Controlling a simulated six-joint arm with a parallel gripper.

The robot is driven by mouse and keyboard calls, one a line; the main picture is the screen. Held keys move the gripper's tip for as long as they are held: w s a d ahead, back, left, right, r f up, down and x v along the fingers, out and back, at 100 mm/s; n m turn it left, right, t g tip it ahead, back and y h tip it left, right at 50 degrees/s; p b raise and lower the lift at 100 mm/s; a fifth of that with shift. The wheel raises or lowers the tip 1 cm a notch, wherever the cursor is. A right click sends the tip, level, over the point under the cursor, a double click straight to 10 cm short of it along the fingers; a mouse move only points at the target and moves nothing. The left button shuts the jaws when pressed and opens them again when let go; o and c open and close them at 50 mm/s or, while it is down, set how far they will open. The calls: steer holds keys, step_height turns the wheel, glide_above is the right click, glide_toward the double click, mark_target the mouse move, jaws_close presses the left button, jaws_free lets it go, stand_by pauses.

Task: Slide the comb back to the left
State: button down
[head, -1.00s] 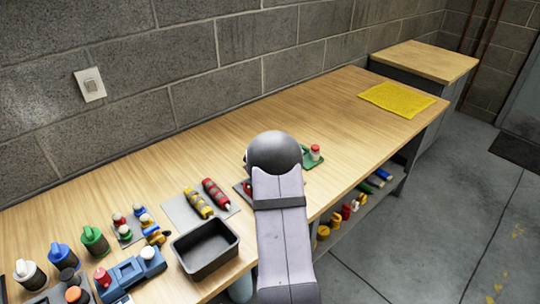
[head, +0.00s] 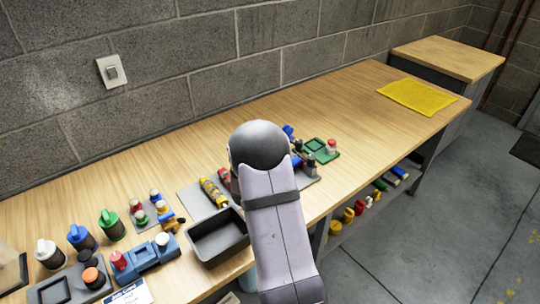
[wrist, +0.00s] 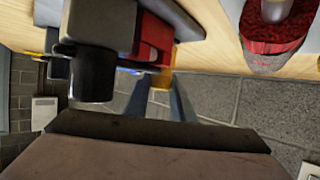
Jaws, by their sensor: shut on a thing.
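My gripper (wrist: 161,84) shows in the wrist view as two slim grey-blue fingers. They are closed about an orange-yellow piece (wrist: 163,66) beside a red block (wrist: 153,35). This piece may be the comb, but I cannot make out any teeth. In the head view my wrist hides the fingers and whatever they hold. It is over the bench between a grey pad (head: 191,199) with red and yellow tubes and a dark tray on the right. A dark grey cylinder (wrist: 92,74) stands close to the fingers in the wrist view.
The wooden bench (head: 345,115) is bare toward its right end, up to a yellow cloth (head: 417,97). A black bin (head: 218,237) is at the front edge, close to my arm. A green tray (head: 328,155) lies right of my wrist. Bottles and small parts crowd the left.

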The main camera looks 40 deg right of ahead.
steer(key=shift+a+f, duration=0.1)
steer(key=shift+a, duration=0.1)
steer(key=c, duration=1.5)
jaws_free()
steer(key=shift+a, duration=0.1)
steer(key=shift+b+v, duration=0.45)
steer(key=shift+v, duration=3.2)
